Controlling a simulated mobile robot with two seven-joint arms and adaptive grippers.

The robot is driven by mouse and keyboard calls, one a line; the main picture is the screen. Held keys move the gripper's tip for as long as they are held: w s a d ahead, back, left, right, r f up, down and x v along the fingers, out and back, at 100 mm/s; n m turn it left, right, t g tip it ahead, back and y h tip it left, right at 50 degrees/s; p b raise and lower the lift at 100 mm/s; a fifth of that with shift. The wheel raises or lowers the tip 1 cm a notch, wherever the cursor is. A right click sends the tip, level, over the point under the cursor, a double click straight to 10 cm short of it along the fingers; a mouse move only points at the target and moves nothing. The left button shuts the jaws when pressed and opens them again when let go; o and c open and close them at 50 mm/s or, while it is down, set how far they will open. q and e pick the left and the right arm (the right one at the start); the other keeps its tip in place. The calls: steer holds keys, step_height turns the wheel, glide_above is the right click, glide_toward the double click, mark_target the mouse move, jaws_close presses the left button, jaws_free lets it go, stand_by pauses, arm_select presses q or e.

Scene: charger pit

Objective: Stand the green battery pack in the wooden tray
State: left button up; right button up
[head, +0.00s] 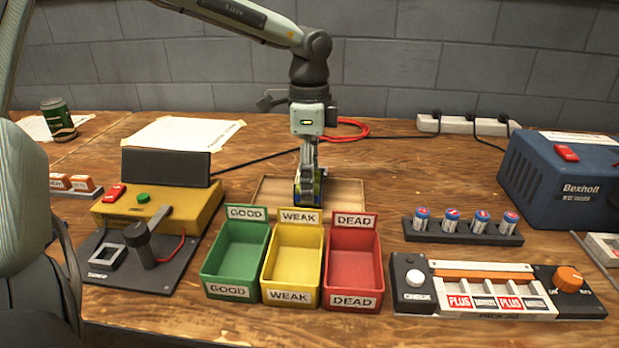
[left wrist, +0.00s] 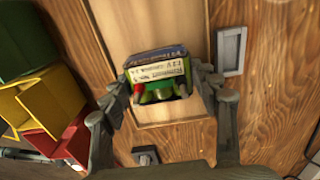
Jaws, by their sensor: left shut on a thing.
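The green battery pack (head: 309,196) is between the fingers of my left gripper (head: 310,180), which is shut on it and points straight down. In the left wrist view the pack (left wrist: 158,68) shows a printed label, a blue edge, green parts and a red spot, with the fingers of my gripper (left wrist: 160,88) on either side. The shallow wooden tray (head: 347,192) lies behind the coloured bins. In the left wrist view the tray (left wrist: 118,18) is behind and under the pack. I cannot tell whether the pack touches its floor. My right gripper is not in view.
Green (head: 232,276), yellow (head: 290,283) and red (head: 352,282) bins stand just in front of the tray. A yellow test device (head: 170,205) is at left. A battery rack (head: 462,236), a charger (head: 500,290) and a blue box (head: 560,185) are at right.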

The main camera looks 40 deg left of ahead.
arm_select(q)
steer(key=shift+f+b, duration=0.1)
steer(key=shift+b, duration=0.2)
steer(key=o, duration=1.8)
steer(key=shift+r+p, duration=1.05)
steer(key=shift+r, duration=2.45)
